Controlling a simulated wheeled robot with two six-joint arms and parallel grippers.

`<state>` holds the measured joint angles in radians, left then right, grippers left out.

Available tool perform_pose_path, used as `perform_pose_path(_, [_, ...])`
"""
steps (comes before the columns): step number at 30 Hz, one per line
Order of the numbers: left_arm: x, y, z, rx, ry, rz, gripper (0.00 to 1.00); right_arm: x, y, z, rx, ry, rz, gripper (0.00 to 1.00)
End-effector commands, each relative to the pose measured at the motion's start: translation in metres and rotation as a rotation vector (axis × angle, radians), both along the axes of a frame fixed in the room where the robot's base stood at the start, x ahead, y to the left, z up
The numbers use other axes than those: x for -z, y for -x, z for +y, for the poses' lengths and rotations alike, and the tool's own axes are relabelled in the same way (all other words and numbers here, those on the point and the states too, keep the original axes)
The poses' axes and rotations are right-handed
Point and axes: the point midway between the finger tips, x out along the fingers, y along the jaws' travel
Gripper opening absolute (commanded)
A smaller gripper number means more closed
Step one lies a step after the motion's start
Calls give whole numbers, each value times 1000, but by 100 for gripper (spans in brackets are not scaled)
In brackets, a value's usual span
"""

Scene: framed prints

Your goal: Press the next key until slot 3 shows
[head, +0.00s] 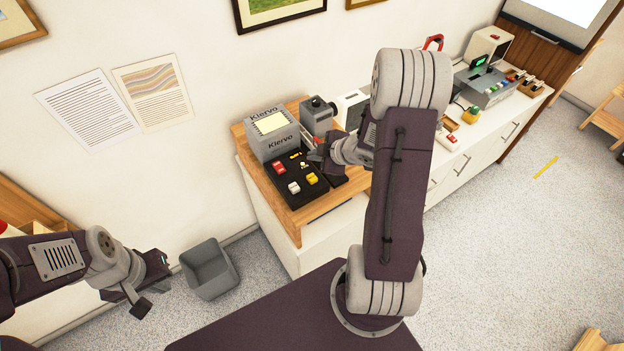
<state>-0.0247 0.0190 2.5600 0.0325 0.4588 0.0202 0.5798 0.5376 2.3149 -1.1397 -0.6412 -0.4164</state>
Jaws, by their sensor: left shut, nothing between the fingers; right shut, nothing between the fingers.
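A grey Klervo box (281,146) with a lit pale-yellow screen (270,123) stands on the wooden top against the wall. I cannot read any slot number on the screen. In front of it lies a black key panel (286,178) with a red key (279,168), a white key (293,187) and a yellow key (312,179). The key labels are too small to read. My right gripper (316,156) is shut and empty beside the panel's right side; I cannot tell whether it touches. My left gripper (150,287) is shut and empty, low at left, away from the panel.
A grey camera-like device (318,115) stands right of the box, near my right gripper. A grey machine with coloured keys (487,86) is further along the white cabinet (462,161). A grey bin (209,270) is on the floor. Open floor lies at right.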

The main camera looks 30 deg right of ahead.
Motion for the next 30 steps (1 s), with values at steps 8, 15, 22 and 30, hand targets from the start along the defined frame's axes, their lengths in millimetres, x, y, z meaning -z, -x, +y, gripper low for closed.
perform_pose_path(8, [50, 0, 0, 0, 0, 0, 0, 49, 0, 0, 1, 1, 1, 0])
perform_pose_path(15, [69, 0, 0, 0, 0, 0, 0, 71, 0, 0, 0, 0, 0, 0])
perform_pose_path(22, [67, 0, 0, 0, 0, 0, 0, 70, 0, 0, 0, 0, 0, 0])
perform_pose_path(30, [67, 0, 0, 0, 0, 0, 0, 70, 0, 0, 0, 0, 0, 0])
